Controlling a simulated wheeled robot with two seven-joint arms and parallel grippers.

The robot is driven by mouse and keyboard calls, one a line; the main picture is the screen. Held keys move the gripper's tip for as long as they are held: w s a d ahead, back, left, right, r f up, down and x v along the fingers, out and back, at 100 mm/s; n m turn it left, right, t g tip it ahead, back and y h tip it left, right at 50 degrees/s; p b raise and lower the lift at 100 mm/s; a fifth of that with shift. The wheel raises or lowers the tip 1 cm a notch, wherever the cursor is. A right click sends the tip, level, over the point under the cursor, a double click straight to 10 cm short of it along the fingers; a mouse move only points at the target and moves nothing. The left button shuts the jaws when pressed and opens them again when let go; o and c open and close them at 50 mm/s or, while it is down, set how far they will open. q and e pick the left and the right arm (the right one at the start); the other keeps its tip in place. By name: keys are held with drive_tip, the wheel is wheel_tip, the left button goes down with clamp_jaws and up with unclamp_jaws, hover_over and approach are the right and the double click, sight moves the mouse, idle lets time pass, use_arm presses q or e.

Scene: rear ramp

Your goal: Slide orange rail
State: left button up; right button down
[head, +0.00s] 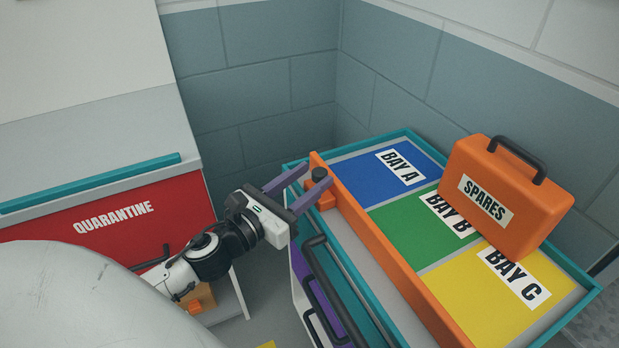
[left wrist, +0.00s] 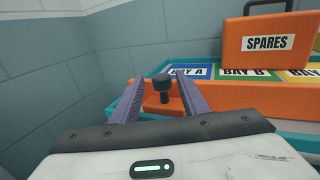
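The orange rail (head: 395,258) runs lengthwise along the near side of the coloured bays on the cart top. It also shows in the left wrist view (left wrist: 240,96). A black knob (head: 319,174) stands on an orange block at the rail's far end; the knob shows in the left wrist view too (left wrist: 161,82). My left gripper (head: 302,187) is open, its two purple fingers on either side of the knob. In the left wrist view (left wrist: 158,90) gaps show between the knob and both fingers. My right gripper is not in view.
An orange SPARES case (head: 508,197) stands on bays B and C. Blue bay A (head: 375,183) is clear. The cart has a teal rim (head: 570,318) and dark handles (head: 325,290) on its near side. A red QUARANTINE cabinet (head: 110,225) stands left; walls are behind.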

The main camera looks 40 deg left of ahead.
use_arm(q)
drive_tip(key=shift+o, duration=0.2)
drive_tip(key=shift+s, duration=0.3)
drive_tip(key=s+a+b, duration=0.1)
drive_tip(key=s+b, duration=0.1)
drive_tip(key=s, duration=0.7)
drive_tip(key=shift+s, duration=0.35)
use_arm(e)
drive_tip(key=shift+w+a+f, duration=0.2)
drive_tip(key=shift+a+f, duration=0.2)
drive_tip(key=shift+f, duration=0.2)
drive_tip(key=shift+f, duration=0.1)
